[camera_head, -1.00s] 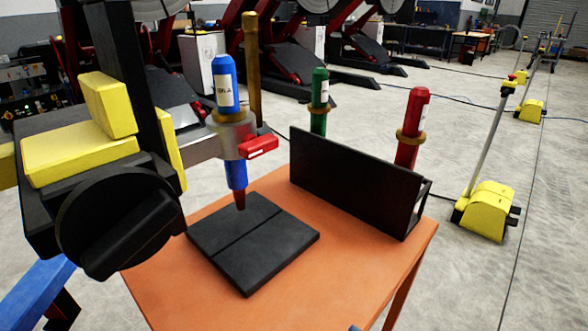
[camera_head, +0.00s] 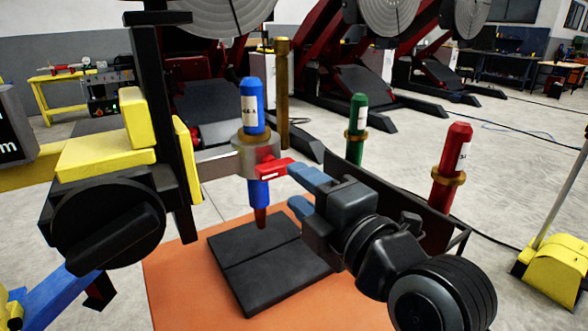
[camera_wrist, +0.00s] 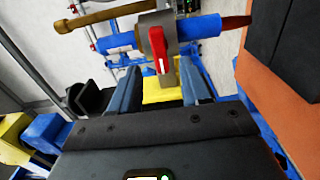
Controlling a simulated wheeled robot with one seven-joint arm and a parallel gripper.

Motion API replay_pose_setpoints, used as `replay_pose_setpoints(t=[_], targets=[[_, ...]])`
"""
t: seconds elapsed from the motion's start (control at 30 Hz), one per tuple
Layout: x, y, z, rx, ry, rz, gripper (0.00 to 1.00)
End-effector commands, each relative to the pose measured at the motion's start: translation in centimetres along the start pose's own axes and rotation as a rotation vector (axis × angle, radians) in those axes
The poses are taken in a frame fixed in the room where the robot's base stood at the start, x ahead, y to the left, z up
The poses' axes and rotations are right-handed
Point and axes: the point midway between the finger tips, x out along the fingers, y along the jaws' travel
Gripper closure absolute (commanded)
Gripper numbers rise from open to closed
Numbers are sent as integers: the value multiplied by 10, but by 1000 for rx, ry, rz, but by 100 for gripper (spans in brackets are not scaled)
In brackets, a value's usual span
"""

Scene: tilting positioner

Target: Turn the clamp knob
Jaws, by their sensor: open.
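The red clamp knob (camera_head: 273,168) is a flat bar on the front of the grey metal clamp (camera_head: 250,155). The clamp holds an upright blue torch (camera_head: 253,104) with its tip over a black plate. My gripper (camera_head: 296,188) is open and empty, just right of the knob in the head view. In the wrist view the knob (camera_wrist: 159,47) lies ahead, and its near end is in line with the gap between my fingertips (camera_wrist: 160,72). I cannot tell whether either finger touches it.
The black plate (camera_head: 268,264) lies on the orange table (camera_head: 180,285) below. A dark rack holds green (camera_head: 356,128) and red (camera_head: 451,160) torches behind my gripper. A large black dial (camera_head: 108,225) and yellow blocks (camera_head: 105,158) stand left of the clamp.

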Motion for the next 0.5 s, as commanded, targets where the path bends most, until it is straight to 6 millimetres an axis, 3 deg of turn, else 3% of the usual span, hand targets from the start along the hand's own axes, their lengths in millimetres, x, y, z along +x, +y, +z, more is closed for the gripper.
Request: replay_pose_setpoints(t=[0.5], targets=[[67,1,0,-2,0,0,53]])
